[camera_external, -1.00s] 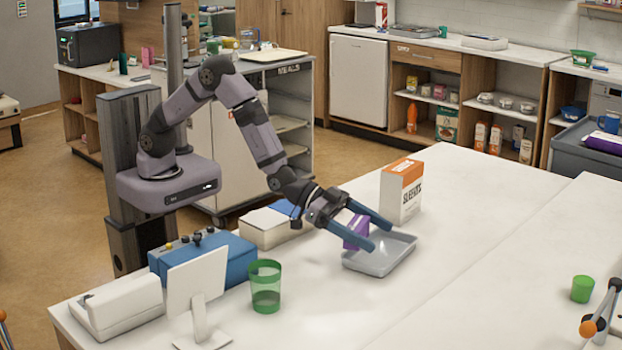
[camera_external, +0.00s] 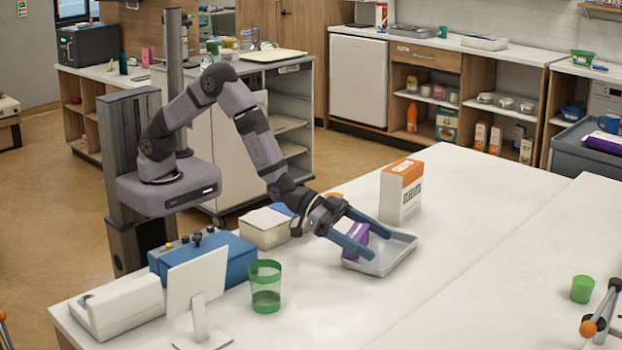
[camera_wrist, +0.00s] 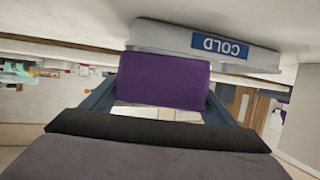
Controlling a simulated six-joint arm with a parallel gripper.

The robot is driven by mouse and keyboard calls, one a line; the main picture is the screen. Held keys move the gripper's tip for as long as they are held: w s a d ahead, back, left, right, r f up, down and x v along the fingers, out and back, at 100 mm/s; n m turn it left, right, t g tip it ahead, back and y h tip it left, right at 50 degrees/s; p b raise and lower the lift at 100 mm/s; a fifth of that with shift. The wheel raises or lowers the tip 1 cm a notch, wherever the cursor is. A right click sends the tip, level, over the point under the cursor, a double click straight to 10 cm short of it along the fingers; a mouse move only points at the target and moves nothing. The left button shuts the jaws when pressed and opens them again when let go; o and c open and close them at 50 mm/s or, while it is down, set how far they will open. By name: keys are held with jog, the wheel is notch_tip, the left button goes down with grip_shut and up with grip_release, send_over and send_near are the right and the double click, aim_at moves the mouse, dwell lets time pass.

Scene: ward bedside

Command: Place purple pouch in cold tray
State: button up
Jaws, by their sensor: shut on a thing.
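The purple pouch (camera_external: 354,238) is between the two blue fingers of my gripper (camera_external: 372,237), which is shut on it. In the wrist view the purple pouch (camera_wrist: 163,81) fills the space between the fingers, with my gripper (camera_wrist: 163,95) around its sides. The grey cold tray (camera_external: 398,250) lies on the white table, and the pouch is at its left part, low over or in it. I cannot tell whether the pouch touches the tray floor. In the wrist view the tray (camera_wrist: 160,36) shows its blue COLD label, upside down, just beyond the pouch.
An orange and white box (camera_external: 402,191) stands just behind the tray. A green cup (camera_external: 265,286), a white screen (camera_external: 196,290) and a blue box (camera_external: 202,259) are at the front left. A small green cup (camera_external: 582,289) is at the right. The table right of the tray is clear.

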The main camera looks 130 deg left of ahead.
aim_at(361, 232)
jog(key=o, duration=1.1)
jog(key=shift+r, duration=0.15)
jog(key=shift+r+p, duration=0.55)
jog(key=shift+p, duration=0.15)
jog(key=shift+s+d, duration=0.1)
jog(key=shift+s, duration=0.15)
jog(key=shift+b+v, duration=0.8)
jog(key=shift+v, duration=0.25)
notch_tip(361, 232, up, 6)
jog(key=shift+s+f+b, duration=0.1)
jog(key=shift+s+b, duration=0.05)
jog(key=shift+b, duration=0.2)
jog(key=shift+r, duration=0.7)
